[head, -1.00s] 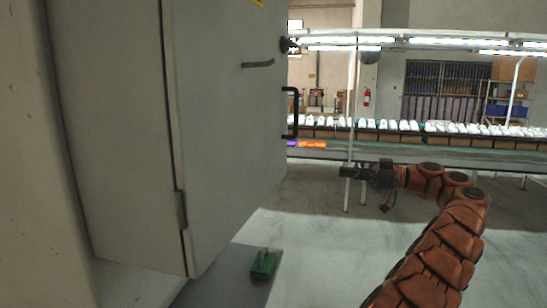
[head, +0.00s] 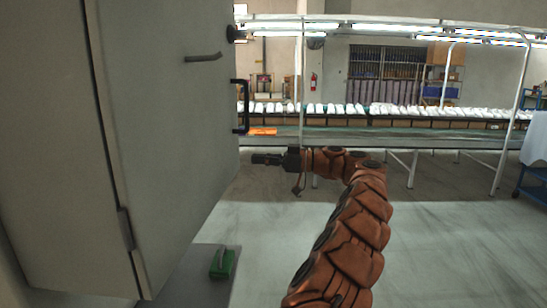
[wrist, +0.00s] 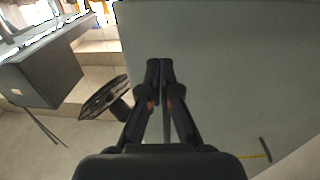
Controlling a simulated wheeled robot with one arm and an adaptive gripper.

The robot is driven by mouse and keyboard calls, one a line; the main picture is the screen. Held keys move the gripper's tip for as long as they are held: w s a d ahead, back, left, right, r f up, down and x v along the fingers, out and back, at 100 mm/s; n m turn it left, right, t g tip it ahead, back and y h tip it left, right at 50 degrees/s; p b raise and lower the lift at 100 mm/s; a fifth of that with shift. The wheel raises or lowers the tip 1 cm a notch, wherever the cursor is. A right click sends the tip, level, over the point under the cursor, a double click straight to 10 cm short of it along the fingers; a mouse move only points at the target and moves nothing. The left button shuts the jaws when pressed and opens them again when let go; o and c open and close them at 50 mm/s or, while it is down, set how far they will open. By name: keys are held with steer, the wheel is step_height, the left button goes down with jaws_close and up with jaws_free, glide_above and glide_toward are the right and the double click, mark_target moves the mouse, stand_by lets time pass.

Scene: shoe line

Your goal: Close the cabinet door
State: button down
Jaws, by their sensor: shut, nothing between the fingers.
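The grey cabinet door (head: 170,130) fills the left of the head view, standing out from its hinge side toward the conveyor. A black bar handle (head: 240,105) is on its far right edge, with a dark lever (head: 203,57) higher up. The cabinet body (head: 45,150) is at the far left. My gripper (head: 257,159) is shut and empty, just right of the door's far edge and below the handle in the picture; I cannot tell whether it touches. In the wrist view, the shut fingertips (wrist: 160,66) lie in front of a large grey panel (wrist: 225,70).
A green object (head: 222,263) lies on a dark mat (head: 195,275) below the door. A conveyor line (head: 400,135) with rows of white shoes runs behind. A blue cart (head: 530,185) stands at far right. Open floor (head: 450,250) lies right of my arm.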

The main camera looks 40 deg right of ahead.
mark_target(235, 158)
steer(key=p+x, duration=0.1)
steer(key=x, duration=0.2)
steer(key=shift+a+r, duration=0.1)
steer(key=shift+r, duration=0.1)
steer(key=shift+p+x, duration=0.5)
steer(key=shift+x, duration=0.3)
steer(key=shift+w+f+b, duration=0.1)
steer(key=shift+f+b, duration=0.15)
steer(key=shift+b, duration=0.15)
